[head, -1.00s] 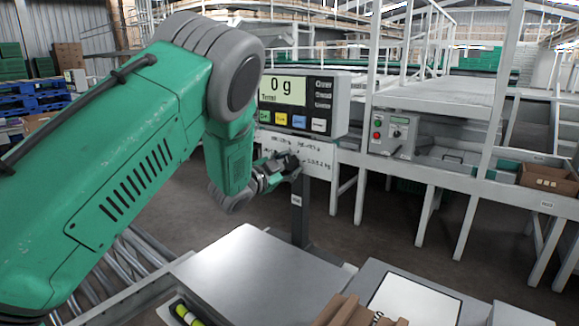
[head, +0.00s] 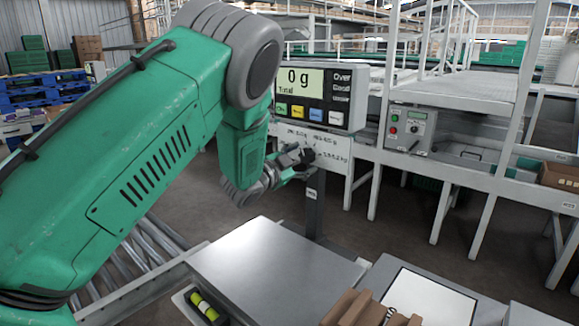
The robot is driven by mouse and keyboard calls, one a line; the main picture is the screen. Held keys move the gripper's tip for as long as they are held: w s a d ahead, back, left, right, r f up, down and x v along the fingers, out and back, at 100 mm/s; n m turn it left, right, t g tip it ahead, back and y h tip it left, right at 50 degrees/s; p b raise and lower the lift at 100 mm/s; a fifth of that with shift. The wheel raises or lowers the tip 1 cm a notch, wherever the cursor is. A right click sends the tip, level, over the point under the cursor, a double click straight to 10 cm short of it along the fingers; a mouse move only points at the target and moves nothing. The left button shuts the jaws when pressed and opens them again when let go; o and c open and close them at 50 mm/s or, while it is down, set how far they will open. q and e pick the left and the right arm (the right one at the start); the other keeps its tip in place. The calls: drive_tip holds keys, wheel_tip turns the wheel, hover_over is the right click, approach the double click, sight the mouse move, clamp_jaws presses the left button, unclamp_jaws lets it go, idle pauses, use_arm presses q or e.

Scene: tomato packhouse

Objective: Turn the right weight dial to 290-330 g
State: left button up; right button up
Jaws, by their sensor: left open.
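The weighing indicator (head: 300,93) stands on a post at the centre and reads 0 g. A white plate (head: 335,150) with small printed lettering hangs below it. My left gripper (head: 303,158) is open in front of the plate's left and middle part. A dark piece shows at its tips; I cannot tell whether it is a dial or part of the fingers, nor whether they touch. No dial scale is readable, so the right weight dial and its setting cannot be made out. My right gripper is not in view.
A grey control box (head: 408,128) with red and green buttons is on the conveyor frame at right. A flat metal plate (head: 265,265) lies in front, with cardboard pieces (head: 350,308) and a white sheet (head: 428,300) beside it. Rollers (head: 135,255) run at left.

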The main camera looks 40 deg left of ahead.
use_arm(q)
drive_tip(key=s, duration=1)
drive_tip(key=shift+s+a, duration=0.3)
drive_tip(key=shift+a, duration=0.1)
drive_tip(key=shift+f, duration=0.1)
